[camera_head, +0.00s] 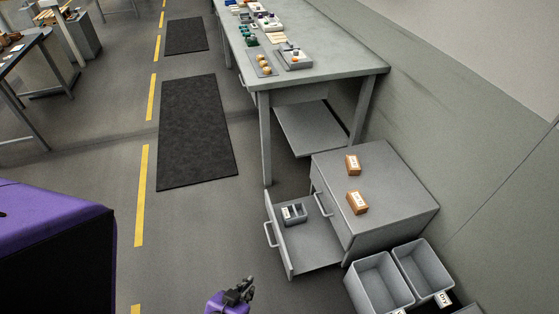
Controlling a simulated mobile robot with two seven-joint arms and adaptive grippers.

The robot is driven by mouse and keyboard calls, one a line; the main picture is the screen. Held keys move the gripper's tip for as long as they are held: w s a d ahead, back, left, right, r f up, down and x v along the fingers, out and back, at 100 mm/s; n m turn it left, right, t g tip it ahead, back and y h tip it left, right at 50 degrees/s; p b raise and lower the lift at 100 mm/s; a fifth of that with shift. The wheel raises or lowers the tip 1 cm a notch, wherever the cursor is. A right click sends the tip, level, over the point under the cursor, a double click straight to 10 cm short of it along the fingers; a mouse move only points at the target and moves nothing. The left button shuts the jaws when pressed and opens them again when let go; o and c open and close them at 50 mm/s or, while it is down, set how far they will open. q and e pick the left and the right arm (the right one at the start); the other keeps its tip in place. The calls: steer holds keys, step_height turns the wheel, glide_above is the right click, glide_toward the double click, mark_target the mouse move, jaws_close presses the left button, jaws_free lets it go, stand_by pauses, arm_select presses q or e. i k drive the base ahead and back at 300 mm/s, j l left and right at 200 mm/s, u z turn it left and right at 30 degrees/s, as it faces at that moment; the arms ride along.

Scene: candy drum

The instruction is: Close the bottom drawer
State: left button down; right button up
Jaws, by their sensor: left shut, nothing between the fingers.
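The grey drawer cabinet (395,178) stands on the floor at the right, by the wall. Its bottom drawer (318,248) is pulled out toward the left, with a handle (269,234) on its front. A small grey divided holder (294,214) with a white label sits inside the drawer. The upper drawer's handle (322,205) shows above, and that drawer looks shut. My left gripper (245,287) is shut and empty at the bottom of the picture, in front of the open drawer and apart from it. My right gripper is not in view.
Two orange-brown labelled boxes (357,203) lie on the cabinet top. Two grey bins (379,286) stand in front of the cabinet. A long grey table (330,73) with several small items is behind it. Clear floor lies left of the drawer, with dark mats (195,130) beyond.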

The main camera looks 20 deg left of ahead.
mark_target(314, 243)
steer(key=i+j, duration=0.15)
steer(key=j, duration=0.2)
steer(key=i+j, duration=0.15)
steer(key=j, duration=0.2)
steer(key=i+j, duration=0.2)
steer(key=j, duration=0.15)
steer(key=i+j, duration=0.15)
steer(key=j, duration=0.2)
steer(key=i+j, duration=0.15)
steer(key=j, duration=0.25)
